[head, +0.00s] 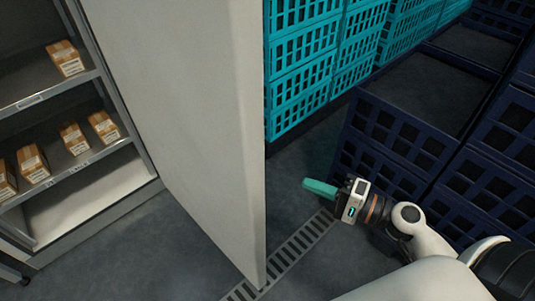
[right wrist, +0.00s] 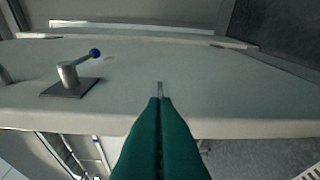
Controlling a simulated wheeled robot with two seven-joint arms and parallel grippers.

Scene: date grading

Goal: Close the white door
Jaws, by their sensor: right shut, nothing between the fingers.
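The white door (head: 185,110) stands open, swung out from the right side of the shelf cabinet. It shows as a broad pale panel in the right wrist view (right wrist: 210,75). A metal handle (right wrist: 68,77) with a blue knob (right wrist: 95,53) sits on the panel there, left of my fingers. My right gripper (head: 308,186) is shut and empty, its green fingers pointing left toward the door. In the head view a strip of floor shows between the fingertips and the door's edge. In the right wrist view the fingertips (right wrist: 160,98) overlap the panel; contact is not clear. My left gripper is out of view.
The cabinet's shelves (head: 75,163) hold several small labelled boxes. Stacked turquoise crates (head: 300,65) stand behind the door. Dark blue crates (head: 400,130) stand close behind and right of my right gripper. A floor grate (head: 295,250) runs below the door; the floor around it is clear.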

